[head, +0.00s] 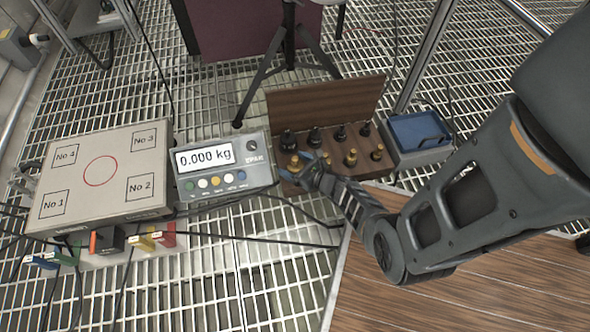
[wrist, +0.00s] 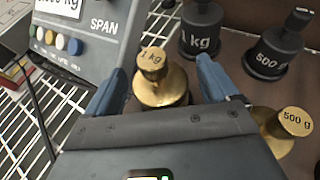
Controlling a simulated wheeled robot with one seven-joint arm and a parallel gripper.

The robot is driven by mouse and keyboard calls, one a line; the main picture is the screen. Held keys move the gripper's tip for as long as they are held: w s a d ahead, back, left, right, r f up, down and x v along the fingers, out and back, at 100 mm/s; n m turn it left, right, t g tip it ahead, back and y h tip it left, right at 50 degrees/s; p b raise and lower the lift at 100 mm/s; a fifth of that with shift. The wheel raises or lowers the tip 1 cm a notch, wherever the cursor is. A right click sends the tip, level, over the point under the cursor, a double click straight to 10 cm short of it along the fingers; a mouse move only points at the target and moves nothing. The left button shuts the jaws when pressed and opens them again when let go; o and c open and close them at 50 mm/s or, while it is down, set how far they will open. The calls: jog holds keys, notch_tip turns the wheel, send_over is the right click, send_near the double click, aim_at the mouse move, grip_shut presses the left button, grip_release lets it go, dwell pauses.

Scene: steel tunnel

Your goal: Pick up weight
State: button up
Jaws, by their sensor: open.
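A brass weight marked 1 kg (wrist: 158,88) stands between the two spread blue fingertips of my gripper (wrist: 165,85) in the wrist view. I cannot tell whether either finger touches it. In the head view my gripper (head: 306,176) is over the front left of the wooden weight box (head: 325,101). A brass 500 g weight (wrist: 287,128) is to the right of my gripper. Black weights marked 1 kg (wrist: 200,32) and 500 g (wrist: 279,48) stand behind. Smaller brass weights, such as one at the box's middle (head: 350,157), are in the front row.
The scale display (head: 222,166) reads 0.000 kg, left of the box. The grey scale platform (head: 104,172) has spots marked No 1 to No 4 and is empty. A blue tray (head: 418,131) is right of the box. Tripod legs (head: 262,82) stand behind. Cables cross the grating.

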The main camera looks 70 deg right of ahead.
grip_shut()
dwell(0.8)
jog(key=shift+r, duration=0.1)
